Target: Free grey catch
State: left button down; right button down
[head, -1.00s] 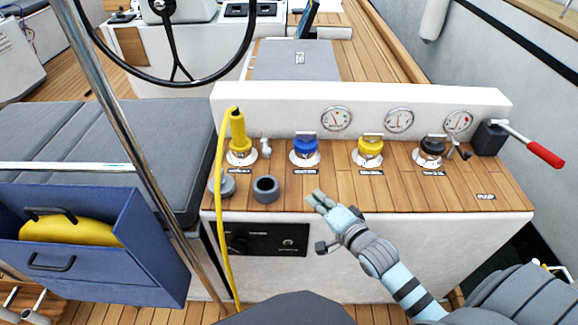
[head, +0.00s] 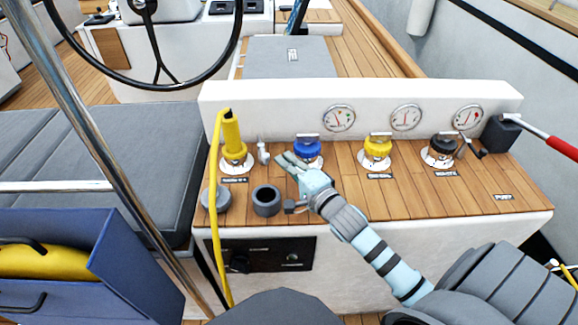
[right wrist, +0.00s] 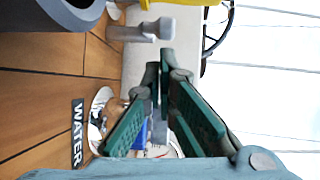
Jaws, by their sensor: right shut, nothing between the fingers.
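The small grey catch (head: 263,153) stands on the wooden console top, just right of the yellow plug (head: 232,138), which sits upright in its round socket. The catch also shows in the right wrist view (right wrist: 145,30), near the top and beyond my fingertips. My right gripper (head: 287,160) is shut and empty, at the front left of the blue cap (head: 308,148) and a little right of the catch, apart from it. In the right wrist view, its green fingers (right wrist: 165,65) partly hide the blue cap (right wrist: 145,135) by the WATER label. My left gripper is not in view.
A yellow cable (head: 218,220) hangs from the plug down the console front. A grey cup (head: 266,201) and a grey lid (head: 215,199) stand near the front edge. A yellow cap (head: 376,148), a black cap (head: 441,148) and a red-handled lever (head: 560,147) are farther right.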

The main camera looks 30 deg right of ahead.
jog(key=shift+w+a, duration=0.15)
jog(key=shift+a, duration=0.1)
jog(key=a+p, duration=0.1)
jog(key=p, duration=0.2)
jog(key=shift+a+r, duration=0.4)
jog(key=shift+a+f+b, duration=0.1)
jog(key=shift+f+b, duration=0.2)
jog(key=shift+f, duration=0.05)
dwell(0.7)
